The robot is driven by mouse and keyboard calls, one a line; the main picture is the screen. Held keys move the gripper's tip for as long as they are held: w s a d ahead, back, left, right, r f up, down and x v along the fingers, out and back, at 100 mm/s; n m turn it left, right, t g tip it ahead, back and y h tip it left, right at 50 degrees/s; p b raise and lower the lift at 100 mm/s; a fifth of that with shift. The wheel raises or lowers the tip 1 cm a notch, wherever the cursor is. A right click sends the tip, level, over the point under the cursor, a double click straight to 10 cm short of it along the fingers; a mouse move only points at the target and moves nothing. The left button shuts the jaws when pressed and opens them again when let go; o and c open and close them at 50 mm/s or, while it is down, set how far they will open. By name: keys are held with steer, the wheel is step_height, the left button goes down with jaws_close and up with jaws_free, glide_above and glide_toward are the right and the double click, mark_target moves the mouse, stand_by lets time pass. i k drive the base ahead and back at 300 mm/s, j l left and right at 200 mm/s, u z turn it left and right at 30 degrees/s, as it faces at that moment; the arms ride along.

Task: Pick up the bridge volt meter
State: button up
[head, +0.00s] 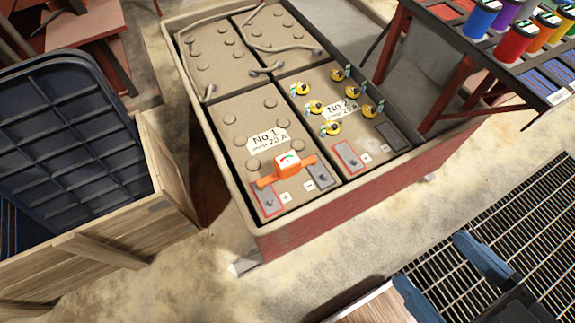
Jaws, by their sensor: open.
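The bridge volt meter (288,161) is orange with a small white dial. It lies across the front end of the battery marked No.1 (236,118), between its plus and minus terminal plates. My gripper (450,278) is at the lower right, with two blue fingers spread apart over the floor grating. It is open and empty, well to the right of the meter and apart from it.
The batteries sit in a red-sided box (345,202) with a raised rim. Battery No.2 (318,92) carries several yellow caps. A rack with coloured cups (517,37) overhangs the box at right. A wooden crate (165,215) with a blue bin (80,140) stands at left.

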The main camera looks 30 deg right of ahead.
mark_target(289, 164)
steer(key=j, duration=1.3)
steer(key=i+j, duration=0.1)
steer(key=j, duration=1.15)
steer(key=i+z, duration=0.05)
